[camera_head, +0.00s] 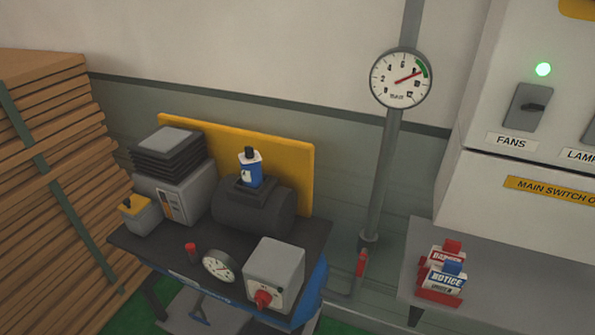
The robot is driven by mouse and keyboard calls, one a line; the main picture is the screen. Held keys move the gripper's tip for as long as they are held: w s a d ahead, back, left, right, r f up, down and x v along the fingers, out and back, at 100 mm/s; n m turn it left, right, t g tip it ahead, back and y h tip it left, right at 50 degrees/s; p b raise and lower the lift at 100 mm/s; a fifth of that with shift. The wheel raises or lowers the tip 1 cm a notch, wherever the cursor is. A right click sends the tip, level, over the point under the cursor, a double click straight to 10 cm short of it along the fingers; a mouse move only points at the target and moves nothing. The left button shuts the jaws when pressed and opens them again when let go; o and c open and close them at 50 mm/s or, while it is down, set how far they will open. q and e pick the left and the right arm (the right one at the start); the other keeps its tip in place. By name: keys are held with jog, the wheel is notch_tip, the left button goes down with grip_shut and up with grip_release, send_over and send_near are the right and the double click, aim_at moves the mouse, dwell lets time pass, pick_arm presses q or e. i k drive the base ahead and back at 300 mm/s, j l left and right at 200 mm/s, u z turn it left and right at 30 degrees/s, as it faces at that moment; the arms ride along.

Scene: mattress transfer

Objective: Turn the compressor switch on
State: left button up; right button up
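The compressor (252,208) stands on a dark-topped bench in the lower middle of the head view, with a dark cylindrical motor. A grey box (275,267) at its front right carries a red rotary knob (263,299), which looks like the compressor switch. The knob's exact setting is too small to tell. A small round gauge (219,266) and a red-capped part (191,252) sit left of the grey box. Neither of my grippers shows in this view.
A wall gauge (401,79) sits on a vertical pipe with a red valve handle (361,264). A white cabinet at right has a FANS switch (528,107) under a lit green lamp (543,69). A grey table (500,293) holds notice boxes (444,277). Stacked planks (50,180) stand left.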

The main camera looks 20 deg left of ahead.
aim_at(262, 299)
jog(key=u, duration=0.85)
